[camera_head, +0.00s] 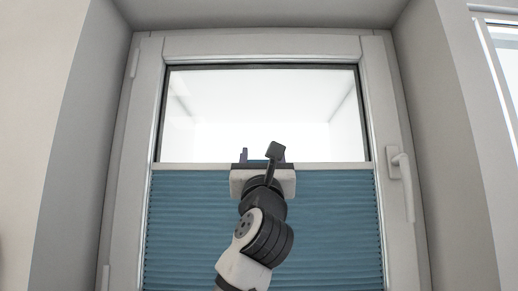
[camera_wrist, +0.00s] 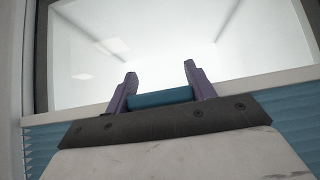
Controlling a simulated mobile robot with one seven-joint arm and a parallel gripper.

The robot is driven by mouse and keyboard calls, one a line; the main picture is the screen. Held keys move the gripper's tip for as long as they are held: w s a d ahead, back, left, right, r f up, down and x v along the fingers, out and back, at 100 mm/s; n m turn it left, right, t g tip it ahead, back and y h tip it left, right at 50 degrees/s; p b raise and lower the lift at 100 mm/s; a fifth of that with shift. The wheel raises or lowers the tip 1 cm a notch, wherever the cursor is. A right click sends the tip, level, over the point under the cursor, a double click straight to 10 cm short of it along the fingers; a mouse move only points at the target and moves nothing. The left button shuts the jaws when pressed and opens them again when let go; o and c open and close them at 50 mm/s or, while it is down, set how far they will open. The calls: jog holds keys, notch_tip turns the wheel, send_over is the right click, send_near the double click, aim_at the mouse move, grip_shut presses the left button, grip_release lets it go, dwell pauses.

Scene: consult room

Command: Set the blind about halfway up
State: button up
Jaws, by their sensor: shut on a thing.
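The blue pleated blind (camera_head: 330,230) covers the lower part of the window, and its pale top rail (camera_head: 200,166) lies across the pane a little above the picture's middle. The glass above the rail is bare and bright. My gripper (camera_head: 263,157) is at the middle of the rail. In the wrist view, my gripper's two purple fingers (camera_wrist: 160,88) are shut on a blue handle (camera_wrist: 160,97) at the rail. The blind also shows at the left in the wrist view (camera_wrist: 38,148). The blind's lower edge is out of view.
The white window frame (camera_head: 150,80) surrounds the pane. A window handle (camera_head: 405,180) hangs down on the frame at the right. Grey recess walls (camera_head: 75,150) stand on both sides. Another window (camera_head: 503,60) shows at the far right.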

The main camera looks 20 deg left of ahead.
notch_tip(320, 180, down, 2)
jog(key=shift+f+b, duration=0.2)
jog(key=shift+b, duration=0.15)
jog(key=o, duration=1.4)
jog(key=b+v, duration=0.5)
jog(key=v, duration=0.8)
jog(key=shift+s+f, duration=0.25)
jog(key=shift+s, duration=0.05)
